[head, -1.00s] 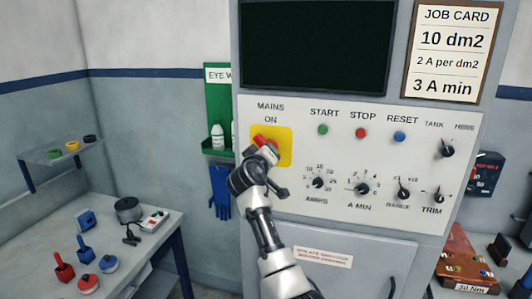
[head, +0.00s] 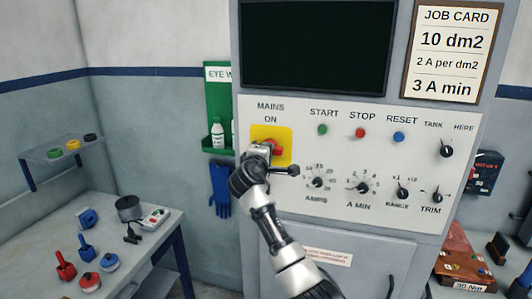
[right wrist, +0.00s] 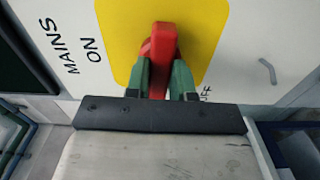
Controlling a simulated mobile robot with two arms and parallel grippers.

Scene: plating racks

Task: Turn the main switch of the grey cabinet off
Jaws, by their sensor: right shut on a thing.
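The grey cabinet (head: 400,240) fills the middle of the head view, with a pale control panel. Its main switch (head: 277,147) is a red handle on a yellow plate (head: 285,133) under the words MAINS and ON. In the right wrist view the red handle (right wrist: 160,50) stands between two green fingertips. My right gripper (right wrist: 160,80) is shut on the handle. In the head view my right gripper (head: 262,153) covers the handle's lower left part. The lower label, ending in "FF", is partly hidden in the wrist view. My left gripper is not in view.
START (head: 323,130), STOP (head: 361,133) and RESET (head: 399,137) buttons sit right of the switch, with several knobs below. A green eye-wash holder (head: 216,100) and a blue glove (head: 220,190) hang at the left. A table (head: 165,225) with tools stands lower left.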

